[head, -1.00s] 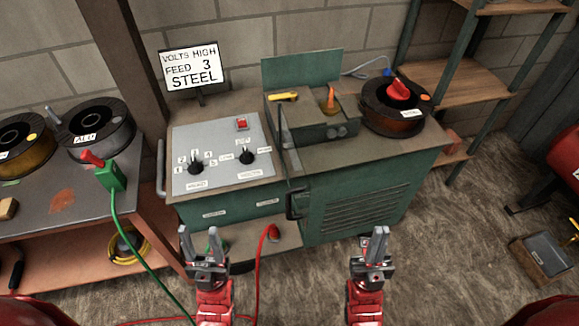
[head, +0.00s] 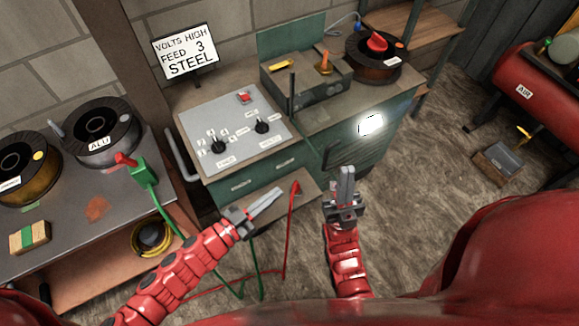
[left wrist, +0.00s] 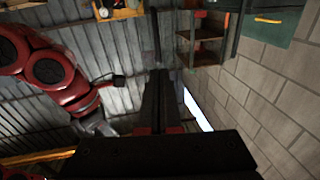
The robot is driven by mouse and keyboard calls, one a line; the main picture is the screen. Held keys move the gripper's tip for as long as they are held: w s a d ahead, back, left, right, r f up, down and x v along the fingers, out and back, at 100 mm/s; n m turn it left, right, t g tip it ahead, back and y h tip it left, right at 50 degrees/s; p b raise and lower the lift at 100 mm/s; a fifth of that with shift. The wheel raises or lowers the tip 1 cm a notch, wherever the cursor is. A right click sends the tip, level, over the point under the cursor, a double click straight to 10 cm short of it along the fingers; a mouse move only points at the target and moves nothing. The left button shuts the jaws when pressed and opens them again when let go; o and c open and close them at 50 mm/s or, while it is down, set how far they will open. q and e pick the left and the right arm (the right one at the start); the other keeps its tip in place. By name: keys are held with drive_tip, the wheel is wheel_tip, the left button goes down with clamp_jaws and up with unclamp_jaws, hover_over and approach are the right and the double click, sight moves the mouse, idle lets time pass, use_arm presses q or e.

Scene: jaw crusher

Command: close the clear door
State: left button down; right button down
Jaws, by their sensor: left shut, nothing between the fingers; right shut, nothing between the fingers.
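The green machine (head: 258,178) stands ahead in the head view. The clear door is hard to make out; a dark upright post (head: 291,92) and a black handle (head: 327,156) show at the machine's front. A bright white glare (head: 370,125) lies over the front to the right of the handle; I cannot tell whether it is on the clear panel. My left gripper (head: 270,200) is shut and empty, below the control panel and left of the handle. My right gripper (head: 346,178) is shut and empty, just below the handle. The left gripper's fingers (left wrist: 160,105) also show in the left wrist view.
A sign (head: 185,55) stands behind the control panel (head: 232,130). A spool with a red knob (head: 375,60) sits on the machine's right. A red air tank (head: 540,95) is at right.

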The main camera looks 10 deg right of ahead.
use_arm(q)
drive_tip(key=p, duration=0.4)
approach(324, 161)
drive_tip(key=x, duration=0.6)
drive_tip(key=shift+w+d+r, duration=0.1)
drive_tip(key=shift+r, duration=0.05)
drive_tip(key=shift+w+d, duration=0.15)
drive_tip(key=shift+d, duration=0.1)
drive_tip(key=shift+w, duration=0.1)
